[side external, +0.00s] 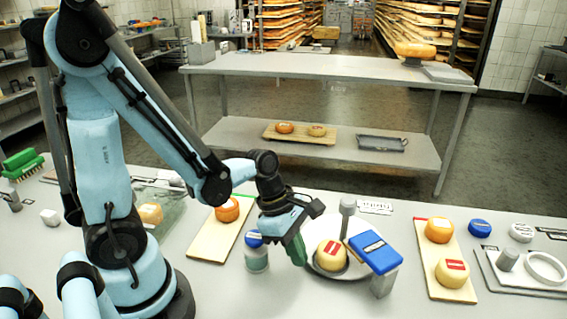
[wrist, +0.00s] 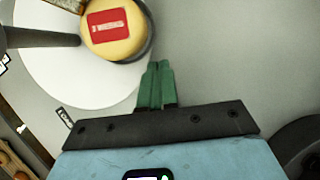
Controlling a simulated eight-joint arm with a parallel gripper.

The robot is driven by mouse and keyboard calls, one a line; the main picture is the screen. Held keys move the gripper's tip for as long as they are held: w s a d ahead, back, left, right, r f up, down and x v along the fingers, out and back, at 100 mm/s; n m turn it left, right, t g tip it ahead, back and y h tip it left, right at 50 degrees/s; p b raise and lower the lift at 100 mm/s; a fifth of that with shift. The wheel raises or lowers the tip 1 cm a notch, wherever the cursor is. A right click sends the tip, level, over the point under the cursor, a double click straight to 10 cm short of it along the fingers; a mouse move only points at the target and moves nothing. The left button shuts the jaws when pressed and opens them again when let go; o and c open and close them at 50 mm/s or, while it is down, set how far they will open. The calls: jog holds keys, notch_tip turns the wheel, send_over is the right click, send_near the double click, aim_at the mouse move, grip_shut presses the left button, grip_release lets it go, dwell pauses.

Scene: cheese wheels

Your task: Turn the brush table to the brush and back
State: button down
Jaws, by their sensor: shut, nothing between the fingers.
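The brush table is a white round disc (side external: 322,229) with a yellow cheese wheel (side external: 331,256) on it, red label up. A grey upright post (side external: 347,212) rises at the disc's back. The blue brush block (side external: 374,252) stands at the disc's right edge on a grey support. My gripper (side external: 297,252) has green fingers, pressed together and empty, pointing down at the disc's left side. In the wrist view the shut fingertips (wrist: 155,70) show just beside the disc (wrist: 75,85), near the cheese wheel (wrist: 115,30). I cannot tell whether they touch the disc.
A blue-capped bottle (side external: 256,252) stands close left of my gripper. A board (side external: 214,240) with an orange cheese lies further left. Another board (side external: 437,285) with two cheeses lies right of the brush. A tray with a white ring (side external: 545,268) is at far right.

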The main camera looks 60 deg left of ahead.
jog(key=shift+d, duration=1.25)
jog(key=shift+w+d, duration=0.3)
jog(key=shift+d, duration=0.5)
jog(key=shift+w+d, duration=0.25)
jog(key=shift+d, duration=0.55)
jog(key=shift+w+d, duration=0.45)
jog(key=shift+d, duration=0.25)
jog(key=shift+w+d, duration=0.45)
jog(key=shift+d, duration=0.2)
jog(key=shift+w+d, duration=0.7)
jog(key=shift+w, duration=0.05)
